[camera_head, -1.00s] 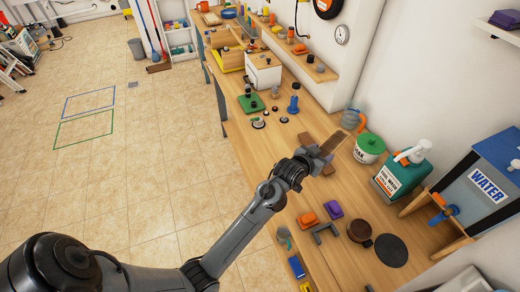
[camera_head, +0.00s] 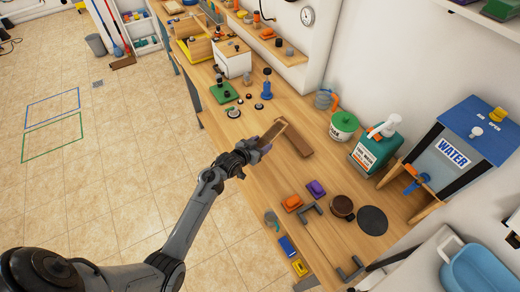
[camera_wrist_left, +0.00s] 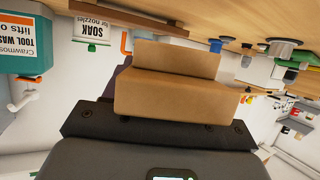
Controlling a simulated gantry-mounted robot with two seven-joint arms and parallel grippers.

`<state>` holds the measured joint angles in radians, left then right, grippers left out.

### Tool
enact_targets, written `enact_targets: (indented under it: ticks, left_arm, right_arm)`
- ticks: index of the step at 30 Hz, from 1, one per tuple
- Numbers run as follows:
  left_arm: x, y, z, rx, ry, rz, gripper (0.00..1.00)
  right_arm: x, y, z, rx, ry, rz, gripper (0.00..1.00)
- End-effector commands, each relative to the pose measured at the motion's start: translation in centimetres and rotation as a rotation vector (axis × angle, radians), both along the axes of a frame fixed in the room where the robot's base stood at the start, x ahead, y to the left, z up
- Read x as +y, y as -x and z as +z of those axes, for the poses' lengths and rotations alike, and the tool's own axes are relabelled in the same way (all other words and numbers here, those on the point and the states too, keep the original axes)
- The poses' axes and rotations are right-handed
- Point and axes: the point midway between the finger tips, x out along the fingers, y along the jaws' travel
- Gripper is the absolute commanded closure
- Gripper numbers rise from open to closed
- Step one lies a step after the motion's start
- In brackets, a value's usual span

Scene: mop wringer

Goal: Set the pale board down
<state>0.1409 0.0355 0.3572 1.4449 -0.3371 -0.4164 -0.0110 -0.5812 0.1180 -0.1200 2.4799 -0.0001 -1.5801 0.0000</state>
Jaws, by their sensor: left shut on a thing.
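The pale board (camera_head: 272,133) is a short light-brown piece in my left gripper (camera_head: 256,150), held near the bench's front edge. In the left wrist view the board (camera_wrist_left: 170,90) fills the middle between the dark jaws, with its stepped end facing out. My left gripper is shut on it. A darker brown board (camera_head: 297,139) lies on the bench just right of the held one; its end also shows at the top of the wrist view (camera_wrist_left: 125,14). Whether the held board touches the bench is unclear. My right gripper is not in view.
Behind stand a green-lidded tub (camera_head: 343,126), a teal pump bottle (camera_head: 372,152) and a blue water tank (camera_head: 455,150). Orange (camera_head: 292,203) and purple (camera_head: 316,188) blocks and a dark disc (camera_head: 373,220) lie nearer. The bench (camera_head: 235,130) is clear left of the gripper.

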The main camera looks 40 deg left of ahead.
Motion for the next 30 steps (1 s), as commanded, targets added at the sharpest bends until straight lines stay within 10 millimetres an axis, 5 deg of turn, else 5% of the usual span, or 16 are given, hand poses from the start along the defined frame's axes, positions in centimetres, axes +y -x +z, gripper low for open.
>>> enact_targets:
  ticks: [13,30]
  left_arm:
    - [0.2,0.0,-3.7,-0.001,0.001,0.000,0.76]
    - [0.3,0.0,-4.8,-0.001,0.000,0.001,0.76]
  right_arm:
    - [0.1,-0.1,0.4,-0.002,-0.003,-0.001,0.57]
    - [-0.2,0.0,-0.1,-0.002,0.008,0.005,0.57]
